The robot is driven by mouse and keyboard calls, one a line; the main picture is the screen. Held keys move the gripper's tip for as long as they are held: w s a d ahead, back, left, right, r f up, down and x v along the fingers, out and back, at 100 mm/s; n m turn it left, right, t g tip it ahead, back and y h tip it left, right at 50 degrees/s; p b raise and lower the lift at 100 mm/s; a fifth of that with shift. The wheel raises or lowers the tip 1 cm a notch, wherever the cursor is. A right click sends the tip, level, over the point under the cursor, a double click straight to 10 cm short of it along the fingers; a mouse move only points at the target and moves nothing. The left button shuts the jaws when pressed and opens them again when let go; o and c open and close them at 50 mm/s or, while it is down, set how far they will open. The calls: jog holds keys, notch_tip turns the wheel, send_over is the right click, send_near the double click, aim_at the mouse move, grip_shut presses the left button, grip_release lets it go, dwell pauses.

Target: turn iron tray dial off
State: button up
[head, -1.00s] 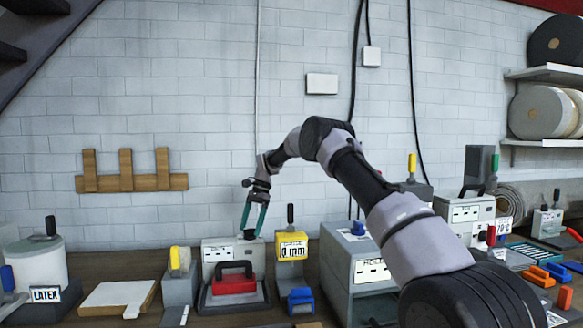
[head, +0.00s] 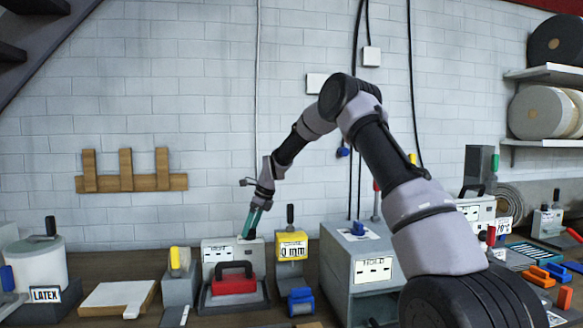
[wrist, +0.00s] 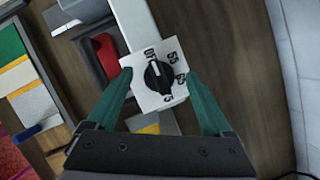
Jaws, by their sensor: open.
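The iron tray (head: 265,300) stands on the bench left of centre with a red iron (head: 234,285) on it and a grey box behind. The iron also shows in the wrist view (wrist: 107,58). The box's dial (wrist: 159,77) is a black knob on a white plate marked OFF, 55, 65 and a partly hidden number. A white mark shows on the knob's end towards OFF; its exact setting is hard to read. My gripper (wrist: 158,78) is open, its green fingers on either side of the dial. In the head view my gripper (head: 248,236) hides the dial.
A yellow-topped station (head: 292,247) with a black lever stands close to the right of the tray. A grey post with a yellow piece (head: 176,262) stands to the left. A large grey box with a blue knob (head: 358,229) is farther right.

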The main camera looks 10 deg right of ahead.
jog(key=v, duration=1.1)
jog(key=s+d+r+n+t, duration=0.1)
jog(key=s+d+r+n, duration=0.2)
jog(key=s+r, duration=0.3)
jog(key=s+d+r+n+t+h, duration=0.1)
jog(key=s+d+r+n, duration=0.3)
jog(key=s, duration=0.5)
jog(key=shift+r+n, duration=0.4)
jog(key=shift+r, duration=1)
jog(key=shift+s+d, duration=0.1)
jog(key=s+d+n+t, duration=0.1)
jog(key=s+n, duration=0.3)
jog(key=s, duration=0.4)
jog(key=s+d+n+t, duration=0.1)
jog(key=s+d+n, duration=0.3)
jog(key=s, duration=0.5)
jog(key=s+d+n+t+h, duration=0.1)
jog(key=s+d+n, duration=0.2)
jog(key=s, duration=0.6)
jog(key=shift+n, duration=0.4)
jog(key=shift+c, duration=0.3)
